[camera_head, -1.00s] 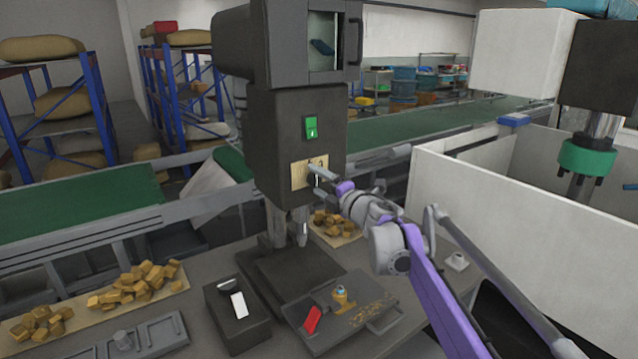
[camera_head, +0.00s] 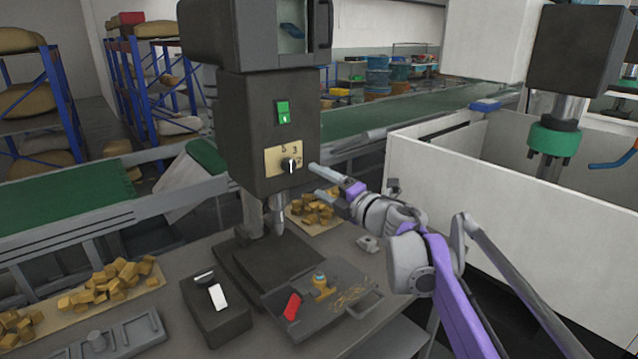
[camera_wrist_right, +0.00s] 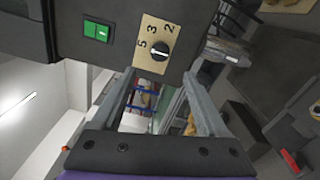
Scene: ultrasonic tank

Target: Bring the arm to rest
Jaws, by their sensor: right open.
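My right gripper (camera_head: 318,180) is open and empty in the head view, just right of the dark machine head (camera_head: 262,130). Its two grey fingers point left toward the machine and stand apart from it. A black dial with a white pointer (camera_head: 290,165) sits on a tan plate marked with numbers. The dial also shows in the right wrist view (camera_wrist_right: 159,51), beyond the fingers with nothing between them. A green switch (camera_head: 282,112) is above the plate. My purple and grey right arm comes in from the right. My left gripper is not in view.
Below stand a grey tray (camera_head: 362,311) with a red-handled item (camera_head: 292,307) and a brass piece (camera_head: 321,286), and a dark box with a white rocker (camera_head: 217,296). Wooden blocks (camera_head: 110,285) lie at left. White panels (camera_head: 450,190) stand close behind my right arm.

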